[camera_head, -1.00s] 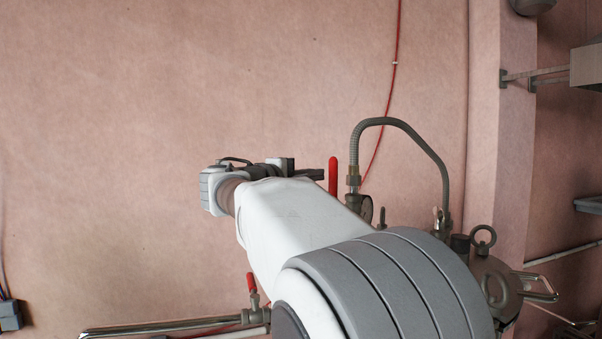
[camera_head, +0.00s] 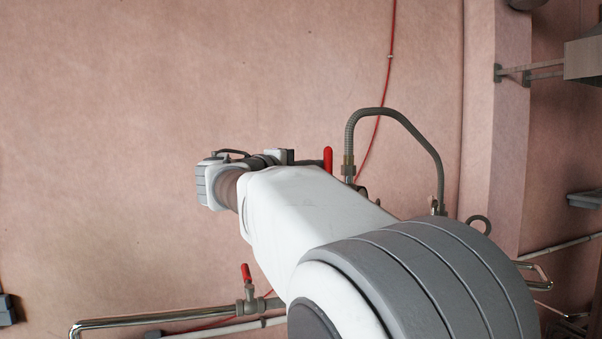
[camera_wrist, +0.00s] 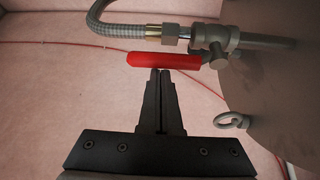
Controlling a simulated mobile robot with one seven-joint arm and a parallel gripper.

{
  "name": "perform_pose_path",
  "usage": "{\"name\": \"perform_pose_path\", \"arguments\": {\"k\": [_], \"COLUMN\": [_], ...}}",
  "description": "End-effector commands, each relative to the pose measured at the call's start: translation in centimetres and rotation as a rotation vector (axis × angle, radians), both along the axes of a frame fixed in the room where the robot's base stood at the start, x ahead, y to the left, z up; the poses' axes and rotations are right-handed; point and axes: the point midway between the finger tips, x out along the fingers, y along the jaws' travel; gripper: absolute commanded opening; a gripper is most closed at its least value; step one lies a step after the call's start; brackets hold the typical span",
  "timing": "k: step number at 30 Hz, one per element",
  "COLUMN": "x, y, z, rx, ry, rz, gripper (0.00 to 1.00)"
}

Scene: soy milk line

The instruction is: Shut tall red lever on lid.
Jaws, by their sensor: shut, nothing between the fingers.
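The tall red lever (camera_head: 328,160) stands upright in the head view, just left of the grey hose fitting. In the wrist view the red lever (camera_wrist: 164,61) lies across the picture, joined at its right end to a grey valve (camera_wrist: 213,40) on the lid (camera_wrist: 270,90). My gripper (camera_wrist: 160,72) is shut and empty, with its fingertips at the lever's near edge, about mid-length. Contact looks likely but I cannot tell for sure. In the head view my gripper (camera_head: 314,163) points right at the lever, and my arm hides most of the lid.
A grey flexible hose (camera_head: 397,115) arches from the valve to the right. A ring bolt (camera_wrist: 231,121) stands on the lid. A second, smaller red lever (camera_head: 246,272) sits on a pipe at lower left. The wall on the left is bare.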

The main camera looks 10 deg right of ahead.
Motion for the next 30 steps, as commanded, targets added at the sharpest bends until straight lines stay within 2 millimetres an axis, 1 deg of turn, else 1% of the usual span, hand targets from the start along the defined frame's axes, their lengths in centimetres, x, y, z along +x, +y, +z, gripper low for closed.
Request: {"name": "perform_pose_path", "arguments": {"k": [23, 30], "x": [-0.7, -1.1], "y": [-0.2, -0.3], "z": [-0.1, -0.5], "rx": [0.021, 0.034], "ry": [-0.100, -0.161], "rz": [-0.001, -0.001], "gripper": [0.00, 0.00]}}
